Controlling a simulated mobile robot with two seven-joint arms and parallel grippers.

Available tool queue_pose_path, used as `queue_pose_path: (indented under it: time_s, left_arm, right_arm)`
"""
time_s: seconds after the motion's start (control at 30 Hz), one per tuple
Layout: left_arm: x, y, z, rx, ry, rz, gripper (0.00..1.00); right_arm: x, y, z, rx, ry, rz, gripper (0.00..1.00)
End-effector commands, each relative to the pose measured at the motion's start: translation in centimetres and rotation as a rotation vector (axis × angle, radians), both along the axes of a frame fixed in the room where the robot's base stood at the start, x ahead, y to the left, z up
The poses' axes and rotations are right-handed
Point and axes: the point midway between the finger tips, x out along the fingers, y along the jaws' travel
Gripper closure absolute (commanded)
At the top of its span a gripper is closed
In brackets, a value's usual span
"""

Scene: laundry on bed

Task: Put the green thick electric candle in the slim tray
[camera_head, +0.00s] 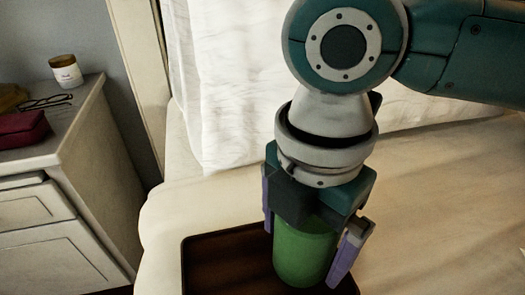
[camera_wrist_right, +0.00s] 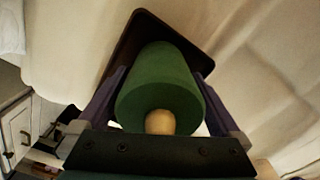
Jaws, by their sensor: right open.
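The green thick candle (camera_head: 304,256) stands upright between the fingers of my right gripper (camera_head: 306,250), over or on the dark brown slim tray (camera_head: 222,262). The fingers are open, one on each side of the candle. The right wrist view shows the candle (camera_wrist_right: 158,88) from its top end, with a pale round tip toward the camera. The tray (camera_wrist_right: 146,24) shows behind it there. I cannot tell whether the candle's base rests on the tray floor. The near part of the tray is cut off in the head view. My left gripper is not in view.
The tray lies on the pale bed (camera_head: 440,200). A white nightstand (camera_head: 80,190) at the left holds a small jar (camera_head: 66,72), a dark red pouch (camera_head: 22,128) and dark glasses (camera_head: 46,101). The bed to the right of the tray is clear.

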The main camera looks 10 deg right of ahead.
Motion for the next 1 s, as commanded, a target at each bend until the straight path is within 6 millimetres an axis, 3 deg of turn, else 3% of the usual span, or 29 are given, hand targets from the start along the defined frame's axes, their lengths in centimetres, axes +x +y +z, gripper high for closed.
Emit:
queue_pose_path:
  time_s: [0.17,0.5,0.7,1.0]
  left_arm:
    - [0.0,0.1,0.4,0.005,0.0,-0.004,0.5]
    - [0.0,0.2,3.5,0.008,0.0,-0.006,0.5]
    - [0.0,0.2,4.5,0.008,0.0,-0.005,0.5]
    - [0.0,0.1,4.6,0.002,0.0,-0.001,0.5]
  right_arm:
    - [0.0,0.0,1.0,0.0,0.0,-0.001,0.0]
    - [0.1,0.0,8.4,0.001,-0.003,0.0,0.0]
    - [0.0,0.1,11.5,0.001,0.0,-0.001,0.0]
    - [0.0,0.0,12.4,0.0,0.001,-0.001,0.0]
